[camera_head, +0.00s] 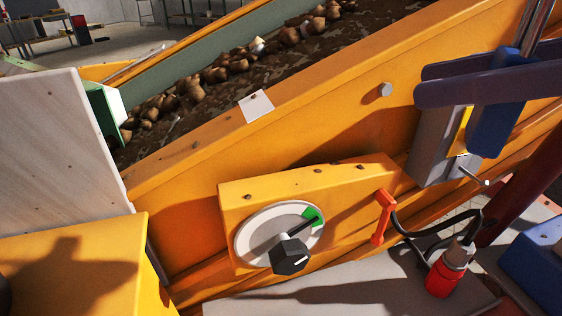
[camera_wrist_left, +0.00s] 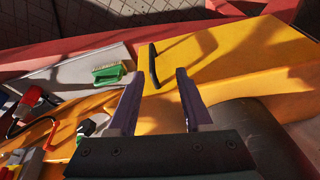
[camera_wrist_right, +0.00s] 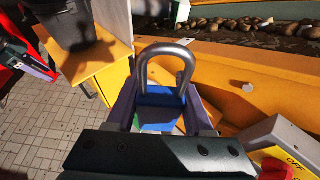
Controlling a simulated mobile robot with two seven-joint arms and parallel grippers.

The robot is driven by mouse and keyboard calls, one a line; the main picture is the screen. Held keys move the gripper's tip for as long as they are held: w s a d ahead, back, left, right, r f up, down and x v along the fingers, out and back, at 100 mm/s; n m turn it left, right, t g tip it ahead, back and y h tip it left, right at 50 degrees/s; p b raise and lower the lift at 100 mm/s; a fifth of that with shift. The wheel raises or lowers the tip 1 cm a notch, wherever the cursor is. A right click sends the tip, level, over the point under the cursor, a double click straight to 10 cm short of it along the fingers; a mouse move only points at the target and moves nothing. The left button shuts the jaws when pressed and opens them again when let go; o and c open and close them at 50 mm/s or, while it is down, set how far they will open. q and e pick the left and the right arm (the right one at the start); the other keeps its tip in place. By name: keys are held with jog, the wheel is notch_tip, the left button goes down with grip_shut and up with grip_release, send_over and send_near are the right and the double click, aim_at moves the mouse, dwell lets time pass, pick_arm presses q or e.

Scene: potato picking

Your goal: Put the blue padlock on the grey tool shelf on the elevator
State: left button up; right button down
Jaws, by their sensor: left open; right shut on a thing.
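The blue padlock (camera_head: 494,128) is held by my right gripper (camera_head: 468,84) at the upper right of the head view. Its steel shackle sticks up. In the right wrist view the padlock (camera_wrist_right: 160,98) sits between the two fingers of my right gripper (camera_wrist_right: 158,112), shackle pointing away from me. The grey tool shelf (camera_head: 330,290) lies at the bottom of the head view, below and left of the padlock and apart from it. My left gripper (camera_wrist_left: 160,74) is open and empty in the left wrist view and does not show in the head view.
The orange elevator wall (camera_head: 330,120) runs diagonally, with potatoes (camera_head: 215,75) on its belt. A dial (camera_head: 280,235), a red handle (camera_head: 382,215) and a red bottle (camera_head: 446,272) are near the shelf. A green brush (camera_wrist_left: 108,74) lies on a grey surface.

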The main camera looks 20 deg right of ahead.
jog(key=s+d+f+m+t+h+b, duration=0.1)
jog(key=s+d+f+m+h+b, duration=0.45)
jog(key=f, duration=0.75)
jog(key=s+d+f+t+h+b, duration=0.15)
jog(key=d+f+b, duration=0.25)
jog(key=f+b, duration=0.6)
jog(key=s+d+f+m+t+h+b, duration=0.1)
jog(key=s+d+f+m+h+b, duration=0.25)
jog(key=f, duration=1.15)
jog(key=shift+n+y, duration=0.3)
jog(key=shift+y, duration=0.35)
jog(key=w+f, duration=0.1)
jog(key=w, duration=0.5)
jog(key=w+b, duration=0.1)
jog(key=w, duration=0.5)
jog(key=w+f, duration=0.1)
jog(key=w, duration=0.6)
jog(key=shift+d+f, duration=0.35)
jog(key=shift+s+f+b, duration=0.1)
jog(key=shift+f+b, duration=0.25)
jog(key=shift+b, duration=0.05)
notch_tip(320, 180, down, 3)
jog(key=b, duration=0.3)
jog(key=shift+f, duration=0.2)
jog(key=shift+w+f+b, duration=0.2)
jog(key=shift+f+b, duration=0.1)
jog(key=shift+b, duration=0.1)
jog(key=shift+r, duration=0.2)
